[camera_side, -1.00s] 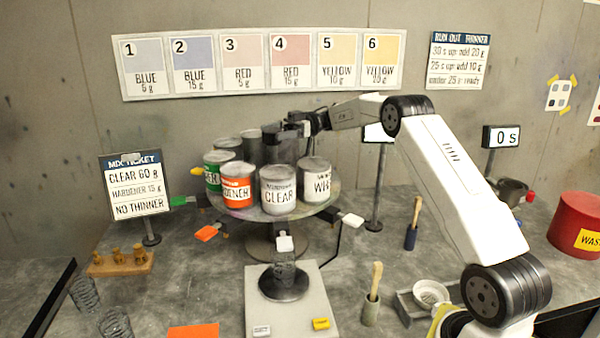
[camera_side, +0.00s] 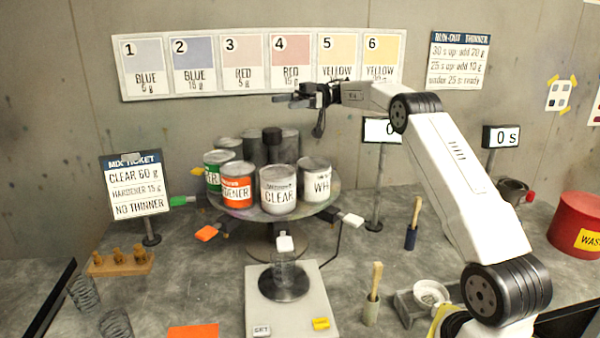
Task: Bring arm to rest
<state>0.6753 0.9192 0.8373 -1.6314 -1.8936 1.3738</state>
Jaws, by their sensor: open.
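My gripper (camera_side: 283,100) is open and empty. It is raised in front of the colour chart on the back wall, above the round stand of cans, and points left. Its jaws touch nothing that I can see.
A red waste bin (camera_side: 577,222) stands right. Air around my gripper is clear.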

